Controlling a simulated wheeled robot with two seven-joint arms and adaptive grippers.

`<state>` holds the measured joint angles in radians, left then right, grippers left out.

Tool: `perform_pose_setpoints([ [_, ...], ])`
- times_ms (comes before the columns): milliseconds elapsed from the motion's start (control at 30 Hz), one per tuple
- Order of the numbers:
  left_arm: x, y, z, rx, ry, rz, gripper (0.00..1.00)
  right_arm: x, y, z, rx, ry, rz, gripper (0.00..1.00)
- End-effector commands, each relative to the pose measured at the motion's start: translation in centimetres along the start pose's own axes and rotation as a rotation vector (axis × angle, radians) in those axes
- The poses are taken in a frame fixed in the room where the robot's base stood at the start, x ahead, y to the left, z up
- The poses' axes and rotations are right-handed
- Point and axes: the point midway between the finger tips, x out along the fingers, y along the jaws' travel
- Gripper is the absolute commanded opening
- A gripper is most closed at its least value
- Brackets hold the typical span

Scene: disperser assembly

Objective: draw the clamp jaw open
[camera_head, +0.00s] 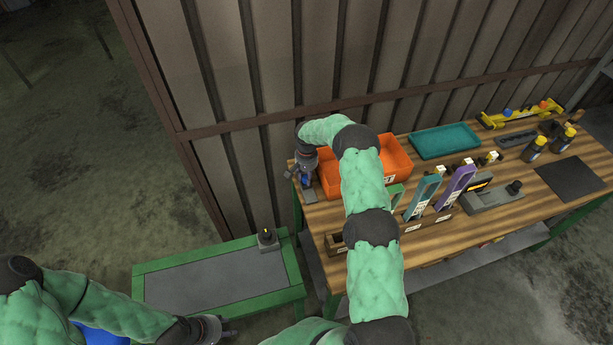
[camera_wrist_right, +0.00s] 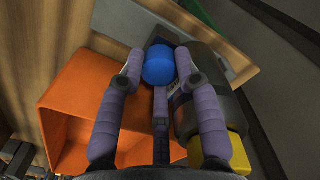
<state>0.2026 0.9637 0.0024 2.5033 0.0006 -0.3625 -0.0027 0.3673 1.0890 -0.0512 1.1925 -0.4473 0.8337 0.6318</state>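The clamp shows in the right wrist view as a dark grey block (camera_wrist_right: 217,88) with a blue round knob (camera_wrist_right: 158,65) beside it and a yellow part (camera_wrist_right: 218,148) at its near end. My right gripper (camera_wrist_right: 160,62) has one finger on each side of the blue knob, and both fingertips appear to touch it. In the head view my right gripper (camera_head: 306,174) is at the left end of the workbench, beside the orange bin, and hides most of the clamp. The jaw gap is not clearly visible. My left gripper (camera_head: 222,330) is low at the left, away from the bench; its fingers are unclear.
The orange bin (camera_head: 395,153) stands right beside my right gripper. On the workbench (camera_head: 422,249) are a teal tray (camera_head: 444,140), upright coloured holders, a grey device (camera_head: 492,198) and bottles. A low green table (camera_head: 205,275) carries a small dark object (camera_head: 267,238). A corrugated wall stands behind.

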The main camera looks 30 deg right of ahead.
Motion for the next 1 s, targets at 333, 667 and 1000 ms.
perform_pose_setpoints([
  [333,0.0,0.0,0.0,0.000,0.000,0.000,0.40,0.0,0.2,0.4,-0.001,0.000,0.000,0.00],
  [667,0.0,0.0,0.0,0.000,0.000,0.000,0.40,0.0,2.2,4.2,-0.001,-0.001,0.001,0.00],
  [1000,0.1,-0.1,0.0,0.000,0.000,0.000,0.40,0.1,3.0,5.8,0.000,-0.001,0.001,0.00],
])
